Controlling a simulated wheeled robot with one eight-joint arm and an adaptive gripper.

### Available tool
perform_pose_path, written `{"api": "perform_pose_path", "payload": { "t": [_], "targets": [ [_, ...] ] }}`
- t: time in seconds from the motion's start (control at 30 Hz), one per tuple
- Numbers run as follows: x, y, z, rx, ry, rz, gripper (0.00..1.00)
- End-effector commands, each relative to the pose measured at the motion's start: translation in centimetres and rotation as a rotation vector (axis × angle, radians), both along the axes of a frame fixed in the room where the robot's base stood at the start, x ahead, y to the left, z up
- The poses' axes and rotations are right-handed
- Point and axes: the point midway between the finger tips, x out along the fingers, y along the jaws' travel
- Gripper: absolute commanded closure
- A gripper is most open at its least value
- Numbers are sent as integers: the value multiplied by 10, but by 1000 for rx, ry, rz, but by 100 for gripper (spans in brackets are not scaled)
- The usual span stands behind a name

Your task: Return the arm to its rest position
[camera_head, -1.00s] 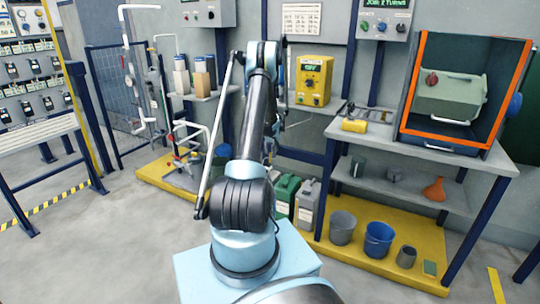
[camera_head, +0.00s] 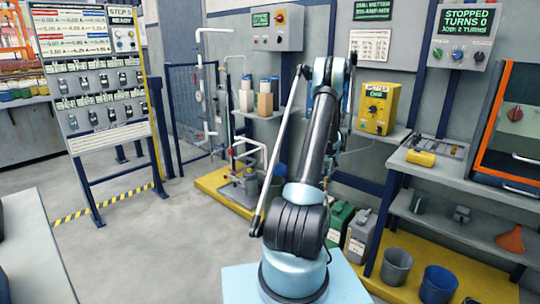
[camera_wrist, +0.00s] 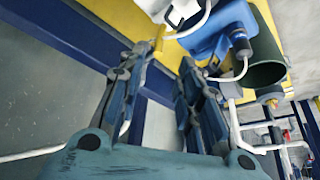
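My arm (camera_head: 318,130) stands raised in the middle of the head view, its upper link reaching up and away from me. My gripper is hidden behind the arm there. In the wrist view my gripper (camera_wrist: 163,58) shows with its two fingers apart and nothing between their tips. Beyond the fingers lie a yellow surface, a blue fitting (camera_wrist: 222,32) and a dark green cylinder (camera_wrist: 263,62). I cannot tell how far they are from the fingers.
A bench (camera_head: 468,172) with a yellow-rimmed lower platform stands right of my arm. White piping (camera_head: 203,85) stands left of the arm. A switch panel (camera_head: 100,95) is further left, with open floor before it.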

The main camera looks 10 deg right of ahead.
Motion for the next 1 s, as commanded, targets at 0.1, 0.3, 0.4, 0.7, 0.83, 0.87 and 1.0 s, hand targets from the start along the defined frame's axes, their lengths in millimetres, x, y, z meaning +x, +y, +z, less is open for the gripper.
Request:
{"api": "perform_pose_path", "payload": {
  "t": [0.1,0.3,0.4,0.7,0.83,0.87,1.0],
  "targets": [
    [-1,7,8,1,2,5,68],
    [-10,43,51,8,16,28,68],
    [-18,67,78,12,25,44,68],
    [-54,138,148,22,52,87,68],
    [-75,168,174,24,64,105,68],
    [-80,175,179,25,67,109,68],
    [-105,206,203,29,80,128,68]
  ]
}}
